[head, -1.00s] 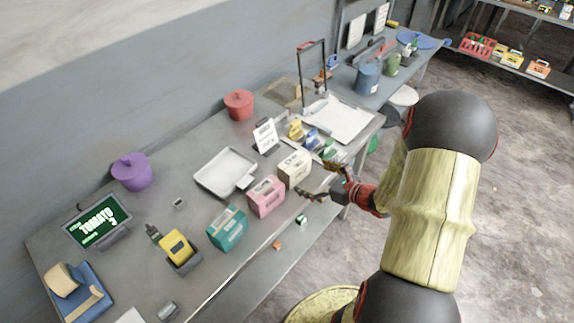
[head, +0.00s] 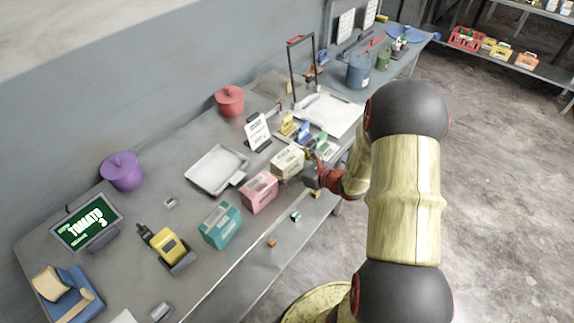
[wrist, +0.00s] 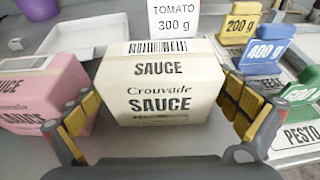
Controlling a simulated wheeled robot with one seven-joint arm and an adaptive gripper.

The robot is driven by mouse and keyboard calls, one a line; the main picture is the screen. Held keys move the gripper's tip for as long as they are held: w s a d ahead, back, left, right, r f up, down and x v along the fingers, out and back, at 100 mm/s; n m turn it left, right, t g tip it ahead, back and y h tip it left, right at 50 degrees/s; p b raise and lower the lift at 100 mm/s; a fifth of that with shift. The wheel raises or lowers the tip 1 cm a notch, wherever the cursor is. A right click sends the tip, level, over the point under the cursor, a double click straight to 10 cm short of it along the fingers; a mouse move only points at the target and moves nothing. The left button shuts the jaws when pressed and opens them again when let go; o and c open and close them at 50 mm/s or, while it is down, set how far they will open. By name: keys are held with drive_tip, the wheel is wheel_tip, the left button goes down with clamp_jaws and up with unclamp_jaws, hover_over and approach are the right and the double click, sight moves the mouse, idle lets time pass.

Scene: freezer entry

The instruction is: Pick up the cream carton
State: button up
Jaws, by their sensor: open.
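The cream carton (head: 287,161) stands upright on the metal table, right of the pink carton (head: 258,192). In the wrist view the cream carton (wrist: 160,88) is central, its front reading "Crouvade SAUCE" and a barcode on top. My gripper (wrist: 162,100) is open, with one yellow-padded finger on each side of the carton. The left finger is near the gap beside the pink carton (wrist: 45,92), and gaps show on both sides of the cream carton. In the head view my gripper (head: 300,175) is at the carton's right front, its fingers partly hidden.
A teal carton (head: 220,226) stands further left. Yellow, blue and green weight-marked blocks (wrist: 262,55) stand close to the right finger. A sign reading "TOMATO 300 g" (wrist: 172,18) and a grey tray (head: 217,170) are behind the cartons.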

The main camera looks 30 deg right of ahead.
drive_tip(key=shift+c, duration=1.2)
drive_tip(key=c, duration=1.4)
drive_tip(key=shift+c, duration=0.4)
drive_tip(key=shift+r, duration=0.1)
